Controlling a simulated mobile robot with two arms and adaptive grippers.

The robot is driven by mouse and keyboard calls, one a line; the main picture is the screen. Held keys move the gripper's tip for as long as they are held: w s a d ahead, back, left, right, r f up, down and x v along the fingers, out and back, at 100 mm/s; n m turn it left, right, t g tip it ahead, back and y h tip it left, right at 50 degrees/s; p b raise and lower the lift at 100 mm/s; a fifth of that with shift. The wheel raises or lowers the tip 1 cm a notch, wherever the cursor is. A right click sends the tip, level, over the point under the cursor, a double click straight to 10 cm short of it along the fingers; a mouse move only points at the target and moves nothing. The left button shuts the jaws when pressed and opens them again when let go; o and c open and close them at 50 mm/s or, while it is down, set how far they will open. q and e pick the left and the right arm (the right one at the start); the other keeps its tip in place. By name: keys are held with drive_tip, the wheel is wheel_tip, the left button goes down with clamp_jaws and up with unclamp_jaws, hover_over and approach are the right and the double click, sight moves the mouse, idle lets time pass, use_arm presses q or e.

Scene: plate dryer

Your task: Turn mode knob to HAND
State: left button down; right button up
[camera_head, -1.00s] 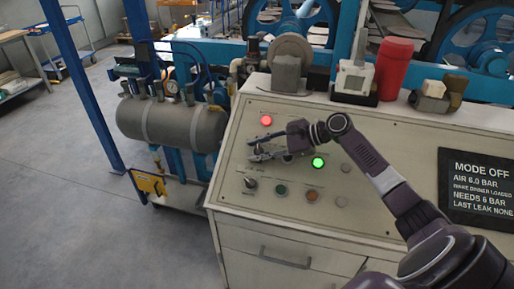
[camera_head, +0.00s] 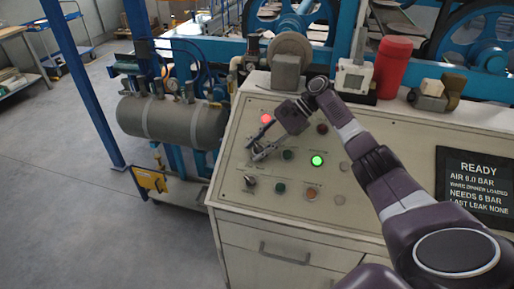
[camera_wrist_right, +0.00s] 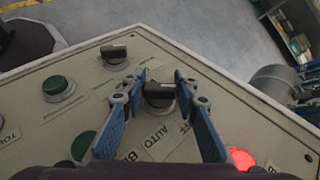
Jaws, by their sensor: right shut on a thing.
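The mode knob (camera_wrist_right: 160,95) is a black-handled selector on the sloping beige control panel (camera_head: 225,165). In the right wrist view it sits between my right gripper's two blue fingers, with its handle lying across the picture. My right gripper (camera_head: 257,152) is shut on it. An AUTO label (camera_wrist_right: 157,138) and part of an OFF label show beside the knob; I cannot read a HAND label. The display (camera_head: 478,183) reads READY, with AIR 6.0 BAR. My left gripper is not in view.
A second black knob (camera_wrist_right: 114,54) and a green button (camera_wrist_right: 58,88) are close by. A lit red lamp (camera_head: 267,118) and a lit green lamp (camera_head: 317,160) are on the panel. A red canister (camera_head: 392,68) stands at the panel's back edge.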

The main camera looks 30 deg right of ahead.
idle(0.3)
drive_tip(key=o, duration=1.1)
drive_tip(key=shift+o, duration=0.2)
drive_tip(key=v, duration=1.2)
drive_tip(key=shift+f, duration=0.1)
